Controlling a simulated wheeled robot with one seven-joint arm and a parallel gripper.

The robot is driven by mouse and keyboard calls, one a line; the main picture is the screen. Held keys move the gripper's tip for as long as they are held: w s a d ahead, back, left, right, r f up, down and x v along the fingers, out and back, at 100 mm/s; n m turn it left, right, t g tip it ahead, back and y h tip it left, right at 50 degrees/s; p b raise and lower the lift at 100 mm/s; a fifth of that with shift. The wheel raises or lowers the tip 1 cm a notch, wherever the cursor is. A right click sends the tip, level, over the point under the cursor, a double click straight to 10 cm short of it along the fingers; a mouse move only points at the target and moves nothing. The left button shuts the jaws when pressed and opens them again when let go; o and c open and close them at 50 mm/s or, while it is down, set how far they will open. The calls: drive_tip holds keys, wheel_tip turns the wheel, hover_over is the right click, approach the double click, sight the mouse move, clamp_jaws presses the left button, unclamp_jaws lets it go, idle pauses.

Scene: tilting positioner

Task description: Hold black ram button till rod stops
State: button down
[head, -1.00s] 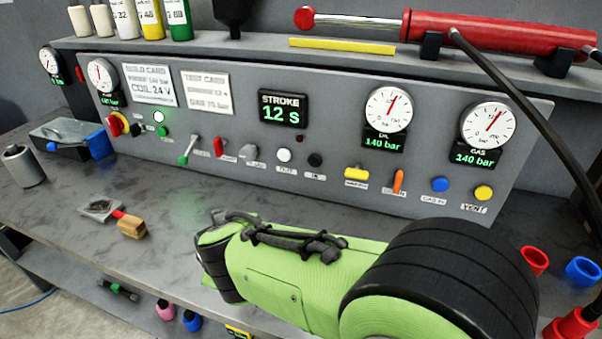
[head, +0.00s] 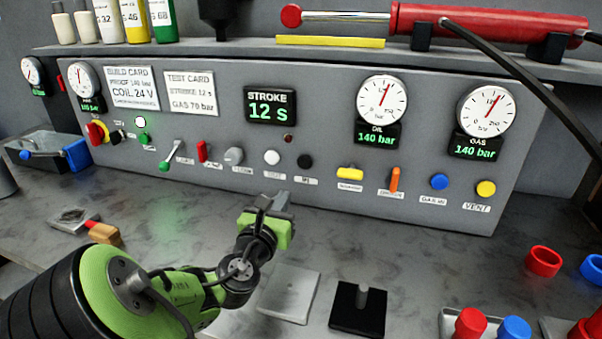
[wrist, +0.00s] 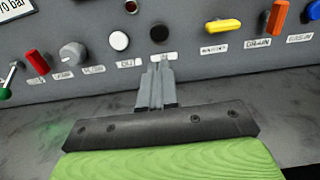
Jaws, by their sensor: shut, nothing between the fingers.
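The black ram button (head: 305,161) sits on the grey sloped panel, right of a white button (head: 272,157). In the wrist view the black button (wrist: 159,33) is just beyond my fingertips, with a visible gap. My gripper (head: 282,197) is shut and empty, in front of and below the two buttons. Its closed fingers also show in the wrist view (wrist: 158,72). The ram is a red cylinder (head: 480,30) on the shelf, with its shiny rod (head: 345,16) extended left to a red end knob (head: 291,15). The stroke display (head: 270,106) reads 12 S.
Neighbouring controls are a grey knob (head: 234,156), a yellow switch (head: 349,173) and an orange lever (head: 394,179). The oil gauge (head: 382,100) and gas gauge (head: 486,111) both read 140 bar.

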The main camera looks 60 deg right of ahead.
drive_tip(key=shift+r, duration=0.1)
drive_tip(key=p, duration=0.9)
approach(304, 163)
drive_tip(key=d, duration=0.2)
drive_tip(key=d+p, duration=0.1)
drive_tip(key=d, duration=0.1)
drive_tip(key=w+d, duration=0.1)
drive_tip(key=d, duration=0.2)
drive_tip(key=shift+p, duration=0.4)
drive_tip(key=shift+a, duration=0.1)
